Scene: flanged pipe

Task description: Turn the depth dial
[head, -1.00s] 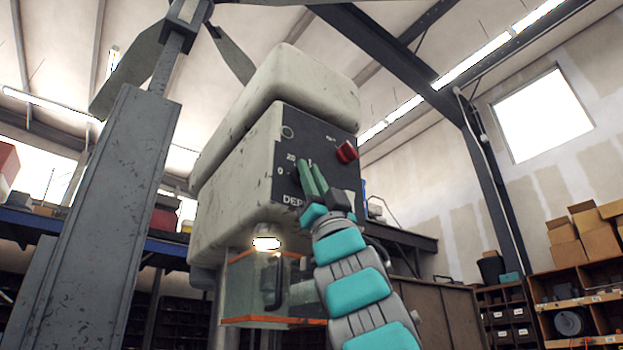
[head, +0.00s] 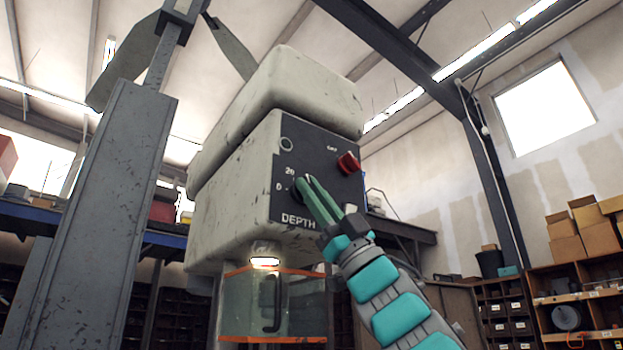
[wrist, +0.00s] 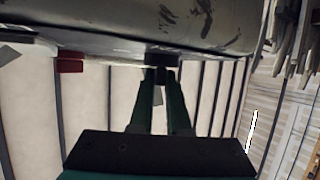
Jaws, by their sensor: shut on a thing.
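The depth dial (head: 297,190) is a dark knob on the black panel of the drill press head, beside the marks 20 and 0 and above the word DEPTH. My gripper (head: 305,185) reaches up from the lower right, its green fingers shut on the dial and covering most of it. In the wrist view the two fingers (wrist: 161,76) meet at the dark dial (wrist: 161,60) under the pale machine body. The dial's pointer is hidden.
A red knob (head: 348,162) sits up and right of the dial on the same panel. A grey column (head: 105,220) stands at left. The space right of the panel is open.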

